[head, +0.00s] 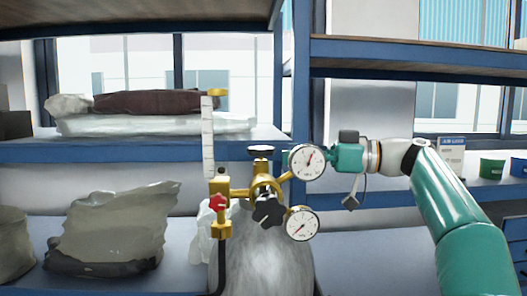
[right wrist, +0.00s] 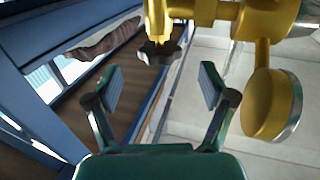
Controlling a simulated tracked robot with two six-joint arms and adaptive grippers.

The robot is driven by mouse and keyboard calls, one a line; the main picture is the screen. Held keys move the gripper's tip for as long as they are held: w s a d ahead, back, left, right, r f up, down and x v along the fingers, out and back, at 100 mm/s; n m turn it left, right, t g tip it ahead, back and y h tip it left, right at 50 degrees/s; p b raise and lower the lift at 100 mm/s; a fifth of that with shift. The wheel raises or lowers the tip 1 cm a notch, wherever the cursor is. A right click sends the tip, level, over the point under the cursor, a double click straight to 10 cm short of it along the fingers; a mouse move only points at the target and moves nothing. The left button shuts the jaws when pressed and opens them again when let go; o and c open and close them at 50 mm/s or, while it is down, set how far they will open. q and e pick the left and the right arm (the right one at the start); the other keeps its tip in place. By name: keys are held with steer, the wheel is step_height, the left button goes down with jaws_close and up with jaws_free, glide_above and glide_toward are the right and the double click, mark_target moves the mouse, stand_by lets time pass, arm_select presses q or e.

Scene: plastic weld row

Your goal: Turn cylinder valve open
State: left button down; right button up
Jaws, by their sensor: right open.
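The grey cylinder (head: 262,262) stands upright at the bottom middle of the head view. Its brass valve has a dark round handwheel (head: 261,151) on top. A brass regulator with a black star-shaped knob (head: 268,213) and two white gauges is fixed to it. My right gripper (head: 346,158) comes in from the right at the height of the handwheel, with its fingers mostly hidden behind the upper gauge (head: 307,161). In the right wrist view the gripper (right wrist: 160,84) is open and empty, with a dark knob (right wrist: 158,52) ahead between its fingers, apart from them. My left gripper is out of view.
A flowmeter tube (head: 208,135) and a red knob (head: 217,203) sit left of the valve. The lower gauge (head: 302,223) juts out on the right. A blue shelf rack (head: 160,151) with bags stands behind. A filled bag (head: 115,230) lies left.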

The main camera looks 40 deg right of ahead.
mark_target(263, 147)
steer(key=p+x, duration=0.1)
steer(key=x, duration=0.5)
steer(key=shift+w+a, duration=0.1)
steer(key=shift+w, duration=0.1)
steer(key=c, duration=1.2)
steer(key=shift+o, duration=0.2)
steer(key=shift+r+n+y+p, duration=0.15)
steer(key=shift+n+y+p, duration=0.2)
steer(key=shift+p, duration=0.3)
steer(key=n+g+y+p, duration=0.1)
steer(key=p, duration=0.1)
steer(key=n+g+y+p, duration=0.1)
steer(key=g+y+p, duration=0.1)
steer(key=shift+w+r, duration=0.1)
steer(key=shift+r, duration=0.1)
steer(key=shift+f+n+g+y, duration=0.25)
steer(key=shift+n+g+y, duration=0.4)
steer(key=shift+n+g, duration=0.2)
